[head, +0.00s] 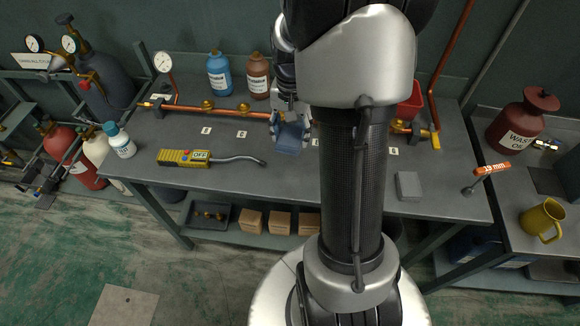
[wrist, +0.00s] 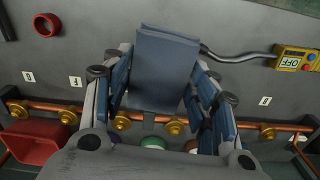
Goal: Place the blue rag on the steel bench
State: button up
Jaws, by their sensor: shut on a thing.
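The blue rag (wrist: 166,60), a folded blue-grey pad, is between the fingers of my gripper (wrist: 160,82) in the wrist view. My gripper is shut on it. In the head view the rag (head: 289,138) hangs at the fingertips over the middle of the steel bench (head: 225,186), just in front of the copper pipe. I cannot tell whether its lower edge touches the bench top. My arm hides part of the bench to the right.
A yellow leak detector (head: 184,158) with a bent probe lies left of the rag. The copper pipe (head: 190,108) with brass valves runs along the back, near blue (head: 219,73) and brown bottles. A grey block (head: 409,186) lies at right. The bench's front middle is bare.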

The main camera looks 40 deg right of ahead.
notch_tip(320, 180, down, 15)
jog(key=b, duration=0.4)
jog(key=shift+r, duration=0.15)
jog(key=shift+f, duration=0.25)
jog(key=o, duration=1.1)
jog(key=shift+c, duration=0.2)
jog(key=shift+r, duration=0.15)
